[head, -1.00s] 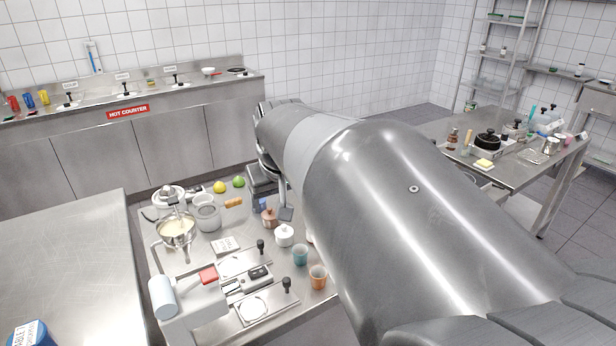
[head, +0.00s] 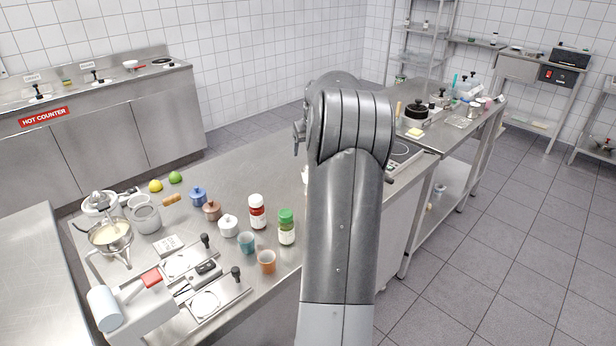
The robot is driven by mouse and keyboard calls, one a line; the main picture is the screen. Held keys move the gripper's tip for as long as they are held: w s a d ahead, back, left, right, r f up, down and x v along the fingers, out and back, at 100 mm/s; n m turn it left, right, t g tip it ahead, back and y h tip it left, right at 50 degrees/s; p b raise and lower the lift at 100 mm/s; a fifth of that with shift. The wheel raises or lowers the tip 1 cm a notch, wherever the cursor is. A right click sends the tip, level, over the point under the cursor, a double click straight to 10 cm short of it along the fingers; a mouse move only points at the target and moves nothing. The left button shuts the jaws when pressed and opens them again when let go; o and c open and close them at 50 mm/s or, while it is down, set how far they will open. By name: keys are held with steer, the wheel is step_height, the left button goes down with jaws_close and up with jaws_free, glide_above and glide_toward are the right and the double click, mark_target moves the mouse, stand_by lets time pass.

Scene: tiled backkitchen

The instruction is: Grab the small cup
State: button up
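Two small handleless cups stand upright near the front edge of the steel worktable (head: 225,182) in the head view. One is a teal cup (head: 246,243) and the other an orange cup (head: 267,262) just in front and to its right. I cannot tell which is the small cup. My arm rises to the right of both, and nothing touches them. A small metal part at my arm's end (head: 299,137) shows past its left side, well above the table and apart from the cups.
A white object (head: 305,175) is partly hidden by my arm.

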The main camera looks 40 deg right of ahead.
steer(key=x, duration=0.3)
steer(key=d+x, duration=0.1)
steer(key=x, duration=0.2)
steer(key=shift+s, duration=0.2)
steer(key=shift+s+x, duration=0.2)
steer(key=shift+x, duration=2.55)
steer(key=shift+a+f, duration=0.1)
steer(key=shift+a, duration=0.05)
steer(key=shift+c, duration=0.3)
steer(key=c, duration=1)
